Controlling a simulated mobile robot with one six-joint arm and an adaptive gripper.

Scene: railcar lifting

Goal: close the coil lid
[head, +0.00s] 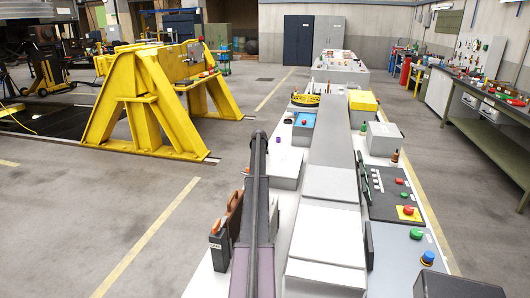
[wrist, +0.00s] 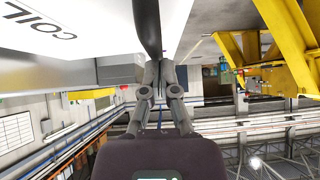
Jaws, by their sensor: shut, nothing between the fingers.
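My gripper (wrist: 160,62) shows in the wrist view, its two grey fingers shut together and empty. A dark, narrow curved piece (wrist: 149,25) comes down from the top edge and ends by my fingertips; I cannot tell whether they touch. A white surface marked COIL (wrist: 40,33) is at the upper left, beside the fingers. I cannot make out the coil lid for certain, nor how far open it is. A long dark piece (head: 254,190) runs along the bench's left side there, above a purple-grey part (head: 238,275).
The long white bench (head: 203,282) carries white boxes (head: 325,225), a panel with buttons (head: 383,200) and a yellow-topped box (head: 363,101). A yellow stand (head: 150,105) is at the left. A workbench (head: 492,150) lines the right. The floor between stand and bench is clear.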

